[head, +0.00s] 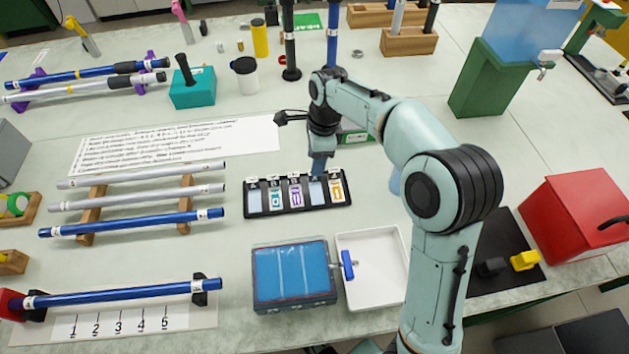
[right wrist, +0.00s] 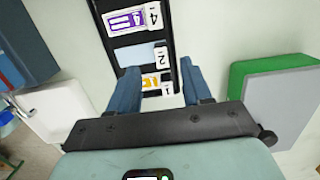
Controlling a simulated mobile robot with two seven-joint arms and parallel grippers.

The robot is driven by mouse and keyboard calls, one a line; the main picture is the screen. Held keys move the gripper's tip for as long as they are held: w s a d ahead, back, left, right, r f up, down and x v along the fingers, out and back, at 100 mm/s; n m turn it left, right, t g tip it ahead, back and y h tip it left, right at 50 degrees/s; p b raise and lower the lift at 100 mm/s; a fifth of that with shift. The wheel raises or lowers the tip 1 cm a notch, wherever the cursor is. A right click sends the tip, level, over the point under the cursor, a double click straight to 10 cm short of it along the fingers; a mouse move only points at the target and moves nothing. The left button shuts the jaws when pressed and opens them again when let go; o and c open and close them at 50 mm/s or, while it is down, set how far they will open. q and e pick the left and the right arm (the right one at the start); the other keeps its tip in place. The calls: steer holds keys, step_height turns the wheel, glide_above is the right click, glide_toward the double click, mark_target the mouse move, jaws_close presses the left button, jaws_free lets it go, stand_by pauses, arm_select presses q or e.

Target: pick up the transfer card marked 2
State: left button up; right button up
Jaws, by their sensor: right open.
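A black card rack (head: 300,209) lies flat in the middle of the table and holds several cards in a row. The place with the white label 2 (right wrist: 161,54) has a plain grey-blue face (right wrist: 137,57); it also shows in the head view (head: 316,193). The purple card marked 4 (right wrist: 124,21) is on one side and an orange card labelled 1 (right wrist: 151,83) on the other. My right gripper (right wrist: 159,67) is open and empty, pointing down over the rack near labels 2 and 1. I cannot tell how high above it is. My left gripper is out of view.
A blue-lidded box (head: 293,298) and a white tray (head: 372,288) stand in front of the rack. A green box (right wrist: 262,78) is near my right gripper. Rods on wooden stands (head: 92,222) lie left; a red box (head: 575,215) stands right.

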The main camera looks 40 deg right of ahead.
mark_target(316, 187)
step_height(316, 187, down, 5)
steer(key=shift+w+r+b, duration=0.1)
steer(key=shift+w+b, duration=0.05)
steer(key=shift+b, duration=0.35)
jaws_close()
steer(key=shift+a, duration=0.1)
